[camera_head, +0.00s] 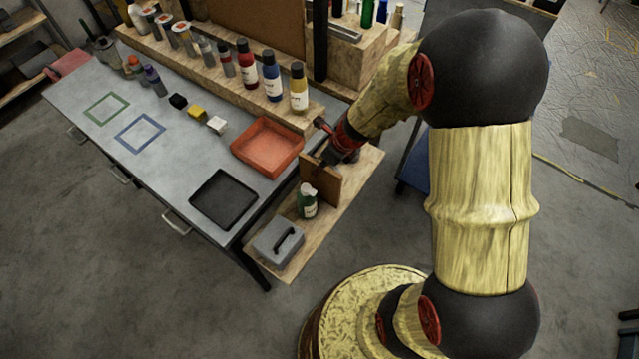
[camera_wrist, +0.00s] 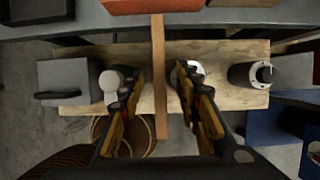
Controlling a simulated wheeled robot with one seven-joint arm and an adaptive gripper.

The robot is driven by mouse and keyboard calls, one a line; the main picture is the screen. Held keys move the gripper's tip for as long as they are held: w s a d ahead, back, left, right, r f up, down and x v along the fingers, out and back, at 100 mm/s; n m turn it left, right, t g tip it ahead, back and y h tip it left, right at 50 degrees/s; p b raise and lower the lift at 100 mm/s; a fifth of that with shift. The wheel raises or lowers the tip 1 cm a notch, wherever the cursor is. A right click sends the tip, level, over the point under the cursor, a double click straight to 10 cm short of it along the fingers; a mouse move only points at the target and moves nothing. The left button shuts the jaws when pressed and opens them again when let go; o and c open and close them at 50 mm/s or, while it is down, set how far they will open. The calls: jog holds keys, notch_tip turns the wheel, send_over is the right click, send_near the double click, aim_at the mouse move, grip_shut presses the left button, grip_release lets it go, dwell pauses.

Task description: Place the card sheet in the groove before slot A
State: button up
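A thin brown panel (camera_head: 322,186) stands upright on a wooden plank. In the wrist view the panel (camera_wrist: 159,75) is seen edge-on. I cannot tell whether it is the card sheet; no other sheet stands out. My gripper (camera_head: 332,158) is low over the plank at the panel. In the wrist view my gripper (camera_wrist: 158,72) is open, with one finger on each side of the panel and a gap on both sides. No groove and no slot letter can be made out.
On the wooden plank (camera_head: 333,220) are a grey box with a handle (camera_head: 279,243), a green bottle (camera_head: 307,201) and a grey canister (camera_wrist: 250,75). A pale round thing (camera_wrist: 193,72) is partly behind a finger. A red tray (camera_head: 268,147) and a black tray (camera_head: 224,199) lie on the table.

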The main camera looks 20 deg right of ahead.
aim_at(320, 182)
jog(key=shift+x, duration=1.05)
jog(key=shift+f, duration=0.25)
jog(key=c, duration=0.4)
grip_shut()
